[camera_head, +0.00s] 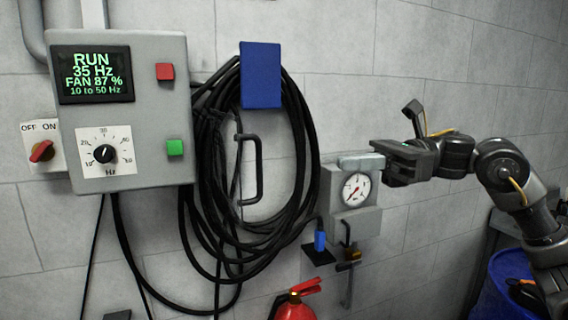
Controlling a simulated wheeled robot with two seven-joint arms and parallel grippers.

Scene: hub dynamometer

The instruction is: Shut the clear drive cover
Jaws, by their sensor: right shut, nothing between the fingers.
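The drive box (125,110) is a grey wall unit at the left with a lit green display (92,75), a red button, a green button and a Hz dial. A black bar handle (258,170) stands upright to the right of the box, in front of the coiled hoses. It appears to belong to the clear cover, standing open; the clear panel itself is barely visible. My right gripper (382,163) is shut and empty, right of the handle and well apart from it, by the gauge unit. My left gripper is not in view.
Black hoses (305,130) hang in coils beneath a blue holder (261,76). A grey gauge unit (366,223) is on the wall close to my right gripper. A red extinguisher (296,309) stands below. A blue drum (503,283) is at lower right. A red OFF/ON switch (42,151) is at far left.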

